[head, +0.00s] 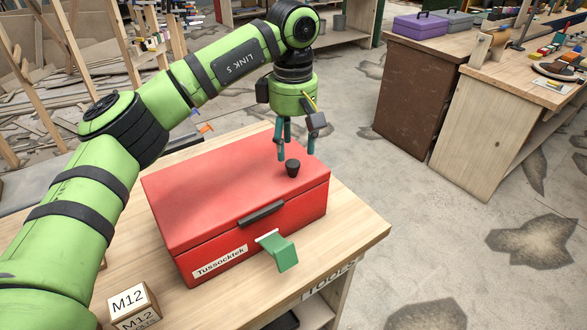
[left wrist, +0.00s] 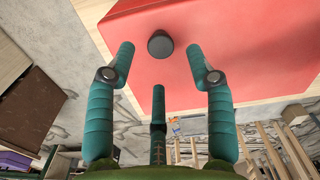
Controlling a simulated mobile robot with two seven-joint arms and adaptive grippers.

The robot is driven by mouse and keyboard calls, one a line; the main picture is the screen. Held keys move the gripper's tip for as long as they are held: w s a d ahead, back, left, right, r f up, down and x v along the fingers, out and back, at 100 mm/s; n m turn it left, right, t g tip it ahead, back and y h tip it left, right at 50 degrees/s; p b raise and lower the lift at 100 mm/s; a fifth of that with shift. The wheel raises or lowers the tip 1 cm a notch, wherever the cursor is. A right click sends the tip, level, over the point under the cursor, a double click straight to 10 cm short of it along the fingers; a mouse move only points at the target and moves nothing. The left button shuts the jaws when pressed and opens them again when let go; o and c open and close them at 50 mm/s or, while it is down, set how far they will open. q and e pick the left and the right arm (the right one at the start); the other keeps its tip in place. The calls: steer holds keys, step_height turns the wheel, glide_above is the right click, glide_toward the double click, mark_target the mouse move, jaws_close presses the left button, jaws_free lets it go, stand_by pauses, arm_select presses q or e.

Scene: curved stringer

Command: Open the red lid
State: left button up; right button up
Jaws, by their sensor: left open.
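A red box labelled "Tussocktek" stands on the wooden table in the head view, its red lid (head: 225,180) down. A dark handle (head: 262,213) is on the front, and a black knob (head: 292,168) stands on the lid near its right end. The lid (left wrist: 240,50) and the knob (left wrist: 160,43) also show in the left wrist view. My left gripper (head: 295,150) is open and empty above the lid's right part, close to the knob but apart from it. Its teal fingers (left wrist: 160,62) are spread in the left wrist view. My right gripper is not in view.
A green bent piece (head: 280,252) is at the front of the box. A wooden M12 block (head: 133,303) is on the table (head: 345,235) at the front left. Workbenches (head: 430,60) stand across open floor on the right.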

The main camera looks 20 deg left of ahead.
mark_target(293, 163)
arm_select(q)
step_height(293, 163, down, 5)
steer(key=shift+s+a+r+p, duration=0.1)
steer(key=shift+p, duration=0.55)
steer(key=shift+f, duration=0.55)
steer(key=shift+c, duration=0.8)
jaws_close()
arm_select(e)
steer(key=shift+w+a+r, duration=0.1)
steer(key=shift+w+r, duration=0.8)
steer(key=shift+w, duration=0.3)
